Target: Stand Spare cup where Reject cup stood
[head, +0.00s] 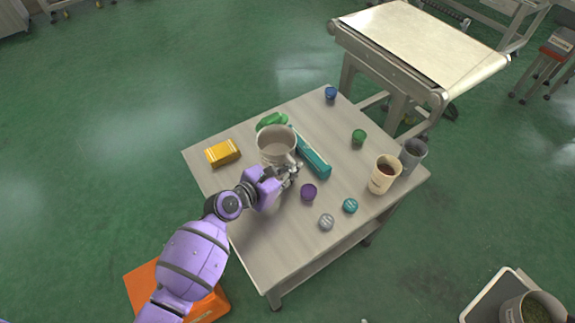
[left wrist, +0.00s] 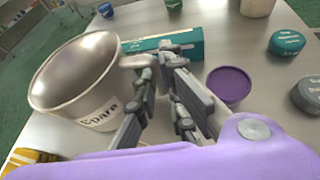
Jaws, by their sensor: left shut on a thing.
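The Spare cup (head: 276,149) is a pale cup over the left part of the table. In the left wrist view the cup (left wrist: 77,82) shows the word "Spare", is empty inside and looks tilted there. My left gripper (head: 291,173) is shut on its handle, and its fingers (left wrist: 160,66) show at the handle in the wrist view. I cannot tell whether the cup's base touches the table. A cream cup (head: 383,175) with dark red contents stands at the table's right side; its label is too small to read. My right gripper is not in view.
A grey cup (head: 413,153) stands by the cream one. On the table (head: 270,250) are a teal box (head: 315,163), yellow box (head: 222,152), green item (head: 271,121), purple tub (head: 309,192) and several small tubs. Another cup (head: 532,308) is at lower right. The table's front is clear.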

